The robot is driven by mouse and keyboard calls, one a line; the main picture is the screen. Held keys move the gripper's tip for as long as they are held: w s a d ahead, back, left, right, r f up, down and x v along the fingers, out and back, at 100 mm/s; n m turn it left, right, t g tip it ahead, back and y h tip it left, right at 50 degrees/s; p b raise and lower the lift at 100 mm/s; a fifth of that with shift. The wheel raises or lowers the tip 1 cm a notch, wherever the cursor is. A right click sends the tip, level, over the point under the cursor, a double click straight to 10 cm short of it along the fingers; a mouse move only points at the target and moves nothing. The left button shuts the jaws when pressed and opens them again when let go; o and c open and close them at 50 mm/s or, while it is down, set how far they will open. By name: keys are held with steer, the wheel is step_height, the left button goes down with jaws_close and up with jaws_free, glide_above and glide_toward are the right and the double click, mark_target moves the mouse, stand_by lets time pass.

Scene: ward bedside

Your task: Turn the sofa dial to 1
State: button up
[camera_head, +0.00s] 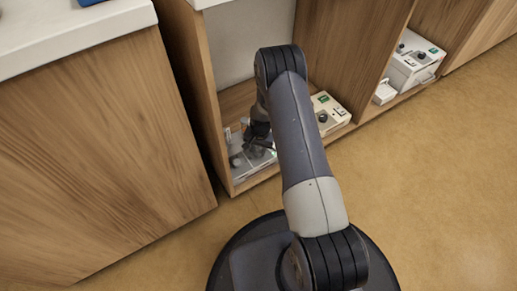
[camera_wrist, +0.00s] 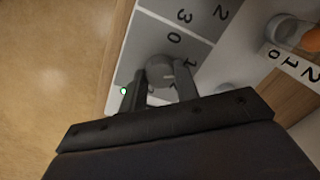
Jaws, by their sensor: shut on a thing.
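A grey round dial (camera_wrist: 160,70) sits on a grey panel (camera_wrist: 143,30) in the wrist view, with dark numbers, among them 0, 1, 2 and 3, printed nearby. My gripper (camera_wrist: 157,85) is shut on this dial, one finger on each side. A short pale mark shows on the dial, but I cannot tell for sure which number it points at. No name is readable, so I cannot confirm that this is the sofa dial. In the head view my gripper (camera_head: 258,140) reaches down to a grey control box (camera_head: 240,172) in the left open compartment; my arm partly hides it.
A cream box with a dark knob (camera_head: 328,113) stands right of my arm, and a white box (camera_head: 412,65) farther right. Wooden compartment walls (camera_head: 205,90) close in on the sides. An orange part (camera_wrist: 305,35) and another numbered strip lie right in the wrist view. Floor is clear at right.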

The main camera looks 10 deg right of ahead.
mark_target(260, 151)
steer(key=o, duration=1)
steer(key=shift+c, duration=0.2)
step_height(260, 151, up, 11)
steer(key=p, duration=0.4)
steer(key=shift+d, duration=0.2)
steer(key=shift+s+f, duration=0.1)
steer(key=shift+f, duration=0.1)
steer(key=f+b, duration=0.4)
steer(key=f, duration=0.7)
steer(key=shift+a, duration=0.2)
steer(key=shift+r+n, duration=0.2)
steer(key=shift+n, duration=0.1)
